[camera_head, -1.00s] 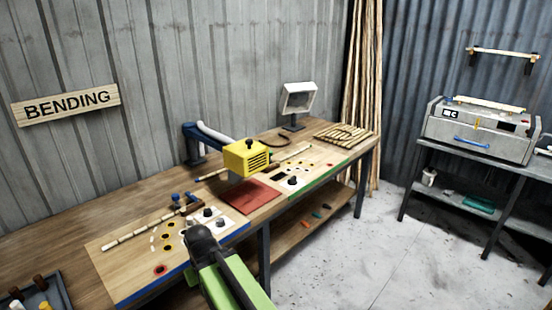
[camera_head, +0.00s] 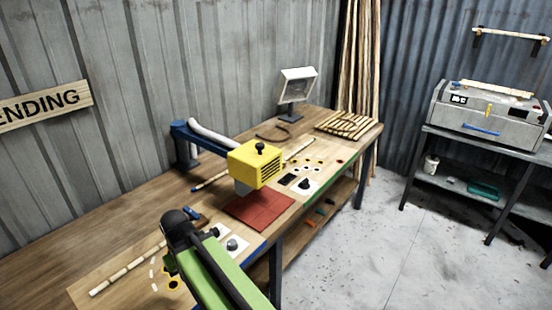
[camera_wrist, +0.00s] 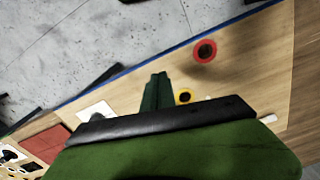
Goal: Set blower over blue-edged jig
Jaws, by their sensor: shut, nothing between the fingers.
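The blower (camera_head: 254,164) is a yellow box with a black knob on top and a grey nozzle below. It hangs from a blue swing arm (camera_head: 205,137) over a red pad (camera_head: 259,209), between the two jigs. The blue-edged jig (camera_head: 120,292) is a wooden board at the front left with a rattan pole (camera_head: 130,269) on it. My arm hides much of this jig. My gripper (camera_wrist: 157,80) is shut and empty above the blue-edged jig, left of the blower and apart from it. In the wrist view, the jig (camera_wrist: 255,75) shows its blue edge and red and yellow rings.
The green-edged jig (camera_head: 322,168) lies right of the red pad. A white lamp-like panel (camera_head: 297,85) and a slatted mat (camera_head: 346,125) stand at the bench's far end. A grey machine (camera_head: 487,112) is on another table at right. The floor between is clear.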

